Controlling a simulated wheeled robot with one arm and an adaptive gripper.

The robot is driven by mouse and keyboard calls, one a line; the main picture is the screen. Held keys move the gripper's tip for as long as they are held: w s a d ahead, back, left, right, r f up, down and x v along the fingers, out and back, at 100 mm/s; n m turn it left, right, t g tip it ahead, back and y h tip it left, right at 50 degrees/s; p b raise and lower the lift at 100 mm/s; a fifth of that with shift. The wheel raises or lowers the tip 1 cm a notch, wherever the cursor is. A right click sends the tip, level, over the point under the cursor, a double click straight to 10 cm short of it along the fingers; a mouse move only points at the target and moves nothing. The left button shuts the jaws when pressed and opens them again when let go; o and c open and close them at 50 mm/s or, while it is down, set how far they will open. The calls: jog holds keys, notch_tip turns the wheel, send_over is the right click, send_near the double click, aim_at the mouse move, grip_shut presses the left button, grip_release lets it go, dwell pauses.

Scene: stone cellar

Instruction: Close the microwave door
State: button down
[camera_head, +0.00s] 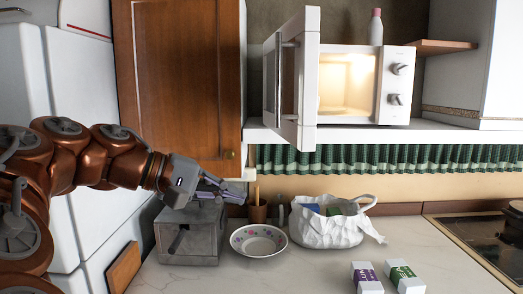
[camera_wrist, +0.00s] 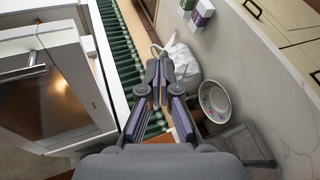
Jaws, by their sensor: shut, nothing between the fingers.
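The white microwave (camera_head: 395,85) stands on a shelf in the upper right of the head view, with its cavity lit. Its door (camera_head: 308,80) is open and swung out toward the front left, with a bar handle (camera_head: 280,80) on its outer side. The door also shows on the left of the wrist view (camera_wrist: 50,85), with its handle (camera_wrist: 22,73). My gripper (camera_head: 240,193) is shut and empty, below and to the left of the door and apart from it. It also shows in the middle of the wrist view (camera_wrist: 159,72).
Below the shelf (camera_head: 300,136) hangs a green curtain (camera_head: 340,157). On the counter (camera_head: 310,277) are a grey metal box (camera_head: 188,245), a bowl (camera_head: 258,241), a white bag (camera_head: 327,230) and two small cartons (camera_head: 405,278). A wooden cabinet door (camera_head: 180,80) is left of the microwave. A bottle (camera_head: 376,28) stands on the microwave.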

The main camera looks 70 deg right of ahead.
jog(key=w+r+m+g, duration=0.3)
jog(key=w+r+g, duration=0.15)
jog(key=r, duration=0.35)
jog(key=g+b, duration=0.1)
jog(key=b, duration=0.3)
send_near(297, 145)
jog(key=shift+h, duration=0.3)
jog(key=x, duration=0.6)
jog(key=shift+s+a+f, duration=0.1)
jog(key=shift+a+f, duration=0.05)
jog(key=shift+f, duration=0.05)
jog(key=shift+s+d, duration=0.4)
jog(key=shift+s, duration=0.05)
